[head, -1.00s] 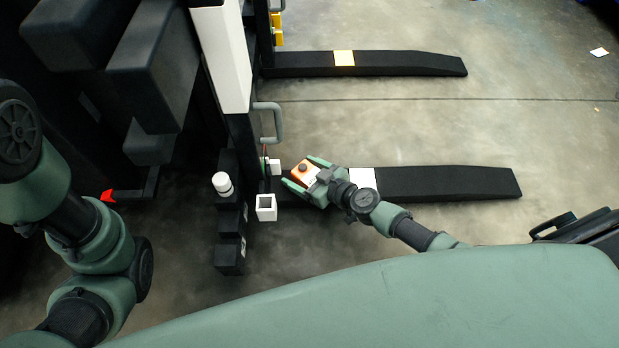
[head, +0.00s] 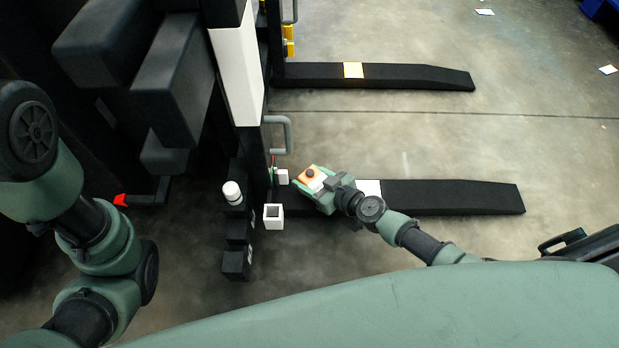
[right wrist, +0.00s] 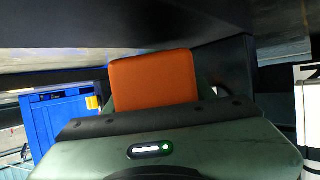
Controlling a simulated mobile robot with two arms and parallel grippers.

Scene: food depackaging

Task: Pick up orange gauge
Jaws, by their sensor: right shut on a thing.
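In the right wrist view the gauge (right wrist: 154,81) shows as a plain orange face just beyond the gripper's body. Whether the gauge touches anything below is hidden. My left arm is at the left of the head view, but I cannot see its gripper.
A black fork (head: 450,197) lies behind the right wrist, and a second fork (head: 420,77) is farther back. A white square holder (head: 273,217), a white-capped post (head: 232,192) and a grey handle (head: 287,136) stand close left of the gripper. Open floor (head: 430,140) lies between the forks.

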